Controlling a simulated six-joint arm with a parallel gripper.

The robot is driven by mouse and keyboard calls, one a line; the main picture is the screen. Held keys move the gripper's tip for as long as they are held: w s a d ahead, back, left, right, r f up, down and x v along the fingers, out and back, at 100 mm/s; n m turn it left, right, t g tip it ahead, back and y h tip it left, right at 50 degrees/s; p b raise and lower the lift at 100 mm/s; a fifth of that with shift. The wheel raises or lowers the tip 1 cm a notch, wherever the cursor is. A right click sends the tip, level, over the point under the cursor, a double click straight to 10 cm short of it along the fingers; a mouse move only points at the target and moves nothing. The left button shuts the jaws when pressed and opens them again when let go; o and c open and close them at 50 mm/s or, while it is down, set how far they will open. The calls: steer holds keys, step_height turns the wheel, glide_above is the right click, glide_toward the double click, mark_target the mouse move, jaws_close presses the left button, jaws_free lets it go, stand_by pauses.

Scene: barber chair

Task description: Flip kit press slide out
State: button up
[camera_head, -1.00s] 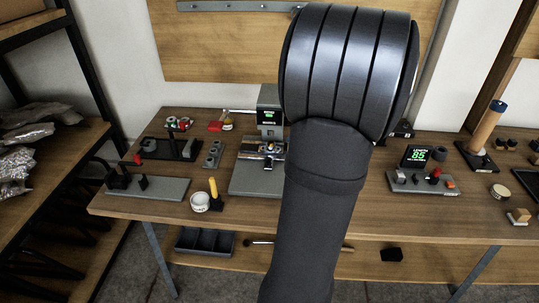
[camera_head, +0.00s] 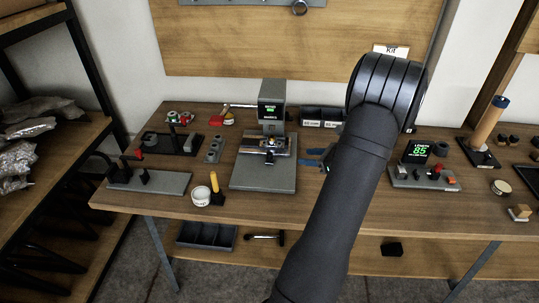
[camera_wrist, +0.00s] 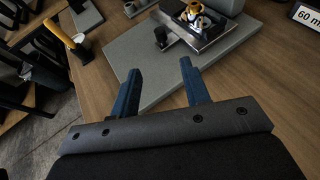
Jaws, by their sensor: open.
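The press (camera_head: 272,110) stands on a grey base plate (camera_head: 262,180) near the middle of the bench, with a lit green display. Its metal slide (camera_head: 268,144) carries small yellow and metal parts and has a dark knob (camera_head: 269,155) at its front. In the wrist view, the slide (camera_wrist: 213,40) and knob (camera_wrist: 162,38) lie beyond my fingertips. My gripper (camera_wrist: 157,70) is open and empty, its blue fingers apart over the base plate's near edge. In the head view, my gripper (camera_head: 312,157) is right of the press, partly hidden by my arm.
A display unit reading 85 (camera_head: 415,152) stands to the right. Bare bench lies right of the base plate.

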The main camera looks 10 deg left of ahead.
mark_target(270, 154)
steer(key=x, duration=1.7)
steer(key=shift+f, duration=0.1)
steer(key=shift+s, duration=0.1)
jaws_close()
